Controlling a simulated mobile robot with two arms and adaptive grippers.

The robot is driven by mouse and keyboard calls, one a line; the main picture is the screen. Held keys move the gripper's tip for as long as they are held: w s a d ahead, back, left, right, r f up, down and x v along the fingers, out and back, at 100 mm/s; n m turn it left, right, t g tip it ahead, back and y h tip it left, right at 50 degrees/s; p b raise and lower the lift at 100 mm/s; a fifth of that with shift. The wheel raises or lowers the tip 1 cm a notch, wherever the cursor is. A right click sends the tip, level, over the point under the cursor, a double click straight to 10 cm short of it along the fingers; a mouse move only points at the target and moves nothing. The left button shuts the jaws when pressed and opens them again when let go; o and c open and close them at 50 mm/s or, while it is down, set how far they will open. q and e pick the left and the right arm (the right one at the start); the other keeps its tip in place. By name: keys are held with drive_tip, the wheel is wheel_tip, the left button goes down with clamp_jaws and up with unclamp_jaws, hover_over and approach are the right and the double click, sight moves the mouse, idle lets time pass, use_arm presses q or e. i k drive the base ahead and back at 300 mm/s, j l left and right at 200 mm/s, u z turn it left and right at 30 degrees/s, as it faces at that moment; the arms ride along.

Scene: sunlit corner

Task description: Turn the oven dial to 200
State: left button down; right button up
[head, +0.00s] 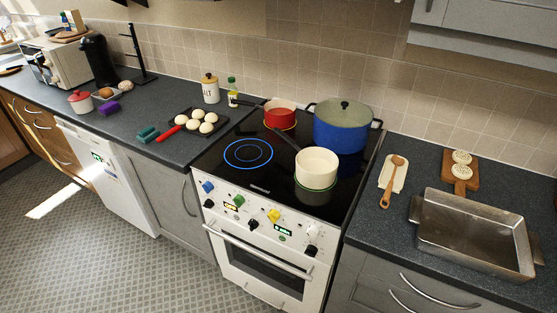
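The white oven (262,262) is built into the counter below a black glass hob. Its front control panel carries a blue knob (208,187), a green knob (239,200), a yellow knob (274,215), a white knob (313,232) and several dark knobs, one of them at the right end (311,251). A small amber display (230,206) and a green display (283,231) are lit. The markings and digits are too small to read, so I cannot tell which knob is the oven dial or its setting. Neither of my grippers is in view.
On the hob (215,157) stand a cream saucepan (317,168), a red pot (281,115) and a blue pot (342,130). The saucepan's dark handle points back left. A metal roasting tin (475,264) is on the right counter. The floor (110,260) before the oven looks clear.

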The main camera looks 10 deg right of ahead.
sight(208, 204)
drive_tip(key=k+j+z, duration=0.35)
drive_tip(key=j, duration=0.2)
drive_tip(key=k+j+z, duration=0.4)
drive_tip(key=j, duration=0.15)
